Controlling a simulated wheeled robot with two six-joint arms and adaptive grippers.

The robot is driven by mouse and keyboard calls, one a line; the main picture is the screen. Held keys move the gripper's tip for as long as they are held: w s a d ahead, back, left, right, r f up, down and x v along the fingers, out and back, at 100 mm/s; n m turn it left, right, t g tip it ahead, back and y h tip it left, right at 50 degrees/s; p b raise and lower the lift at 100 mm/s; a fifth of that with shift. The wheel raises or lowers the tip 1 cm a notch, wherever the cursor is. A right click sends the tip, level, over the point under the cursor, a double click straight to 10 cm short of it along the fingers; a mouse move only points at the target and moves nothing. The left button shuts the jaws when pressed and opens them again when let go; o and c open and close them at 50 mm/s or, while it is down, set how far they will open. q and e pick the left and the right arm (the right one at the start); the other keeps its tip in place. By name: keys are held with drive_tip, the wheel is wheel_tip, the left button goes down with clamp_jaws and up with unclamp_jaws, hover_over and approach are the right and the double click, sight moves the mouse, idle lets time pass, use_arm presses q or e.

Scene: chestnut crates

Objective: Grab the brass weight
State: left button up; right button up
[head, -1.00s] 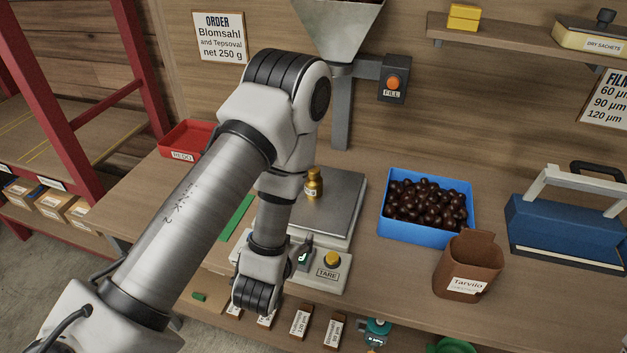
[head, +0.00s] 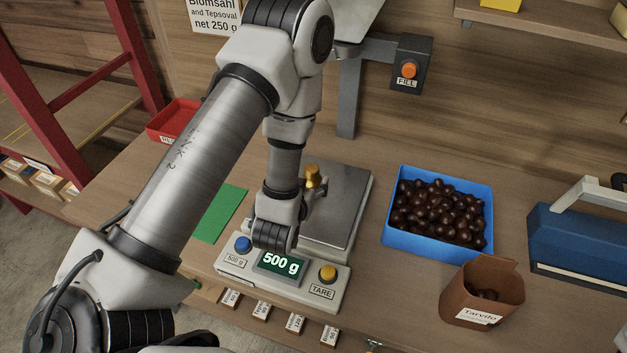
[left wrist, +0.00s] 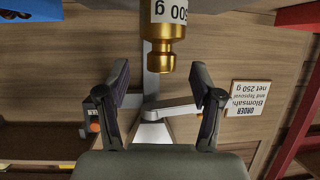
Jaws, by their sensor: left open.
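The brass weight (head: 313,174) stands on the steel pan of the scale (head: 350,190); its lower part is hidden behind my left gripper. My left gripper (head: 318,192) is low over the pan, right by the weight. In the left wrist view, which is upside down, the weight (left wrist: 162,38) with its 500 g label shows at the top centre. The open fingers of the left gripper (left wrist: 163,90) stand apart on either side of its line, with nothing between them that I can see gripped. My right gripper is not in view.
The scale display (head: 281,264) reads 500 g. A blue crate (head: 437,248) of chestnuts and a brown Tarvilo carton (head: 480,290) stand to the right. A grey post with the FILL box (head: 410,65) rises behind the pan. A green mat (head: 218,215) lies left.

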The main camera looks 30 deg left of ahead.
sight(310, 176)
use_arm(q)
drive_tip(key=p+x, duration=0.2)
drive_tip(key=shift+w+a, duration=0.2)
drive_tip(key=shift+w, duration=0.05)
drive_tip(key=x, duration=0.2)
drive_tip(key=shift+w+a+f, duration=0.15)
drive_tip(key=shift+w+f, duration=0.1)
drive_tip(key=shift+f, duration=0.15)
drive_tip(key=shift+s+r, duration=0.1)
drive_tip(key=shift+c, duration=0.3)
drive_tip(key=shift+s, duration=0.1)
drive_tip(key=c, duration=0.5)
drive_tip(key=shift+d+r, duration=0.1)
drive_tip(key=shift+d, duration=0.1)
drive_tip(key=c, duration=0.6)
clamp_jaws()
